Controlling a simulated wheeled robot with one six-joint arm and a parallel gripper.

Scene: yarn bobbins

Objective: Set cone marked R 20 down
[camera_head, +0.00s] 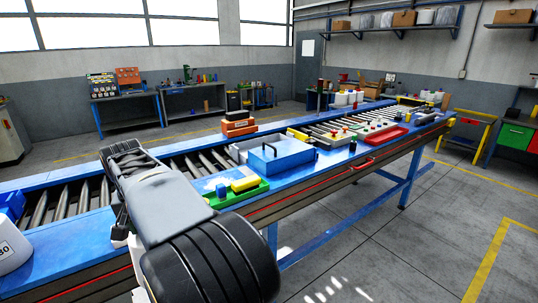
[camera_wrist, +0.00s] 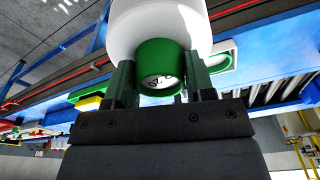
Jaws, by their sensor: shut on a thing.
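In the wrist view, a white yarn cone (camera_wrist: 160,25) with a green end (camera_wrist: 160,62) sits between the two fingers of my gripper (camera_wrist: 160,80). The gripper is shut on the green end, and the white body extends past the fingertips. No R 20 marking is readable on it. The blue conveyor edge and rollers (camera_wrist: 265,92) show behind the cone; I cannot tell whether the cone touches anything. In the head view my arm hides the gripper and most of what is beneath it.
A white cone ending in "30" (camera_head: 12,245) stands at the far left on the conveyor (camera_head: 75,240). A green tray (camera_head: 250,193) with a yellow block (camera_head: 245,184) and a blue box (camera_head: 280,158) lie to the right of my arm. The conveyor's blue front rail has free stretches.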

